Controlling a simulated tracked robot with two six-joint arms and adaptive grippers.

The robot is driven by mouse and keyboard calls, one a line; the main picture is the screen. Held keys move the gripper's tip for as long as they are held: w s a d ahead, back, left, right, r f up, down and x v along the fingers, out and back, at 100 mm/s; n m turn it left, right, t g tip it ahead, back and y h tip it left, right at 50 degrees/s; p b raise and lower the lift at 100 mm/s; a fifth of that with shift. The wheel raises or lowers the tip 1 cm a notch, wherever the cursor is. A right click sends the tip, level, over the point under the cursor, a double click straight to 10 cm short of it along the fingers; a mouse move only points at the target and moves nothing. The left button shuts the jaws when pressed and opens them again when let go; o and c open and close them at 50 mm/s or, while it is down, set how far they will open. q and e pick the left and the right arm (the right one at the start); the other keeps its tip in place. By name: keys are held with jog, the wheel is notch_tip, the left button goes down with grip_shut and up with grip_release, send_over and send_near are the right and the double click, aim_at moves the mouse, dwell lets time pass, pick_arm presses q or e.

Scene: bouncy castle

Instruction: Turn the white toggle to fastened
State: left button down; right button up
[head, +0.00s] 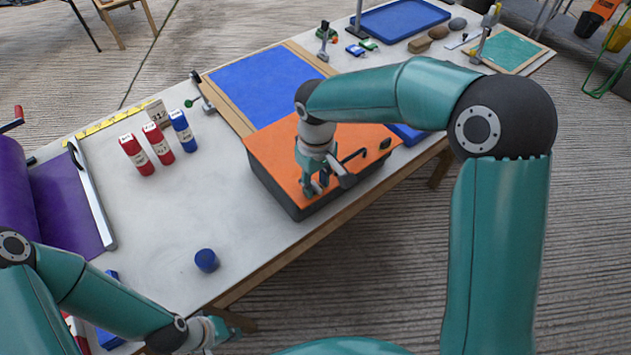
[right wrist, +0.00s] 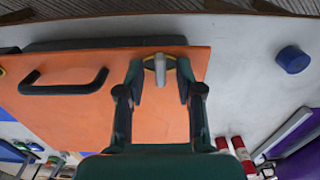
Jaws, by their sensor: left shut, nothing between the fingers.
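The white toggle (right wrist: 160,70) sits on a round base with a yellow edge, near the edge of an orange panel (right wrist: 75,120). In the right wrist view it points roughly up and down the picture. In the head view the orange panel (head: 275,153) tops a dark box, and the toggle is hidden by my gripper. My right gripper (right wrist: 161,74) is open, its fingers on either side of the toggle with gaps showing; it also shows over the panel in the head view (head: 318,192). My left gripper (head: 235,325) is shut and empty by the table's front edge.
A black handle (right wrist: 65,83) stands up from the panel beside the toggle. A blue cylinder (head: 207,260) stands on the table left of the box. Red and blue labelled tubes (head: 160,143) stand further back. The white tabletop (head: 170,215) between them is clear.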

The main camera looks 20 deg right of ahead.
aim_at(316, 185)
notch_tip(316, 185, up, 12)
dwell(0.7)
jog(key=shift+f, duration=0.15)
dwell(0.4)
